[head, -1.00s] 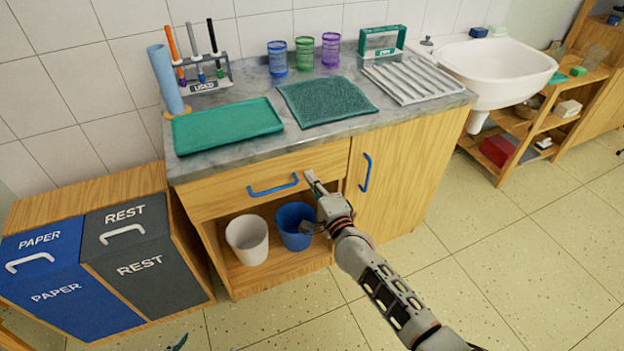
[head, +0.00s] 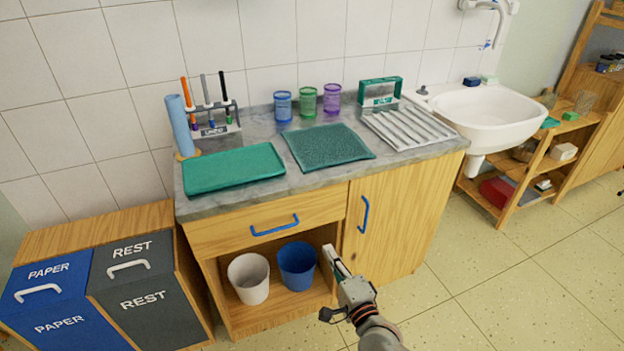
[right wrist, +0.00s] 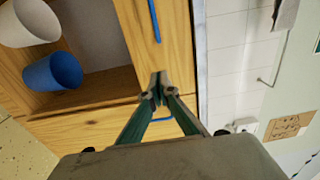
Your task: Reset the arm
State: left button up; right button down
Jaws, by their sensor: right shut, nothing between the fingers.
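My right gripper (head: 330,262) is shut and empty, in front of the lower cabinet near the open shelf's right edge. In the right wrist view its fingertips (right wrist: 159,88) meet, with cabinet fronts behind them. The head view shows no part of my left gripper. The cabinet drawer (head: 222,236) has a blue handle (head: 274,226) and looks closed. The cabinet door (head: 385,222) is closed, with a blue upright handle (head: 363,214).
A white bin (head: 249,280) and a blue bin (head: 297,266) stand on the open shelf. The countertop holds a green tray (head: 232,168), a dark green mat (head: 328,145) and several cups. PAPER and REST bins stand left. The floor (head: 500,290) at right is clear.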

pick_arm(q)
jog(key=r+p, duration=0.2)
jog(key=p, duration=0.1)
jog(key=d+r+p, duration=0.1)
jog(key=shift+s+p, duration=0.35)
jog(key=shift+s, duration=0.05)
pick_arm(e)
jog(key=s+d+f+n+g+h, duration=0.1)
jog(key=s+d+f+n+g, duration=0.1)
jog(key=s+n, duration=0.4)
jog(key=s+d+f+n+g+h, duration=0.1)
jog(key=s+d+n, duration=0.4)
jog(key=s, duration=0.8)
jog(key=s+d+f+n+g+h, duration=0.1)
jog(key=s+d+f+n+g, duration=0.2)
jog(key=s+n, duration=0.4)
jog(key=s+d+f, duration=0.1)
jog(key=s, duration=0.1)
jog(key=shift+s+d+f+n+g, duration=0.25)
jog(key=shift+s+f+n+g, duration=0.05)
jog(key=shift+s+f+n, duration=0.1)
pick_arm(q)
jog(key=shift+w+r, duration=0.1)
jog(key=shift+r, duration=0.1)
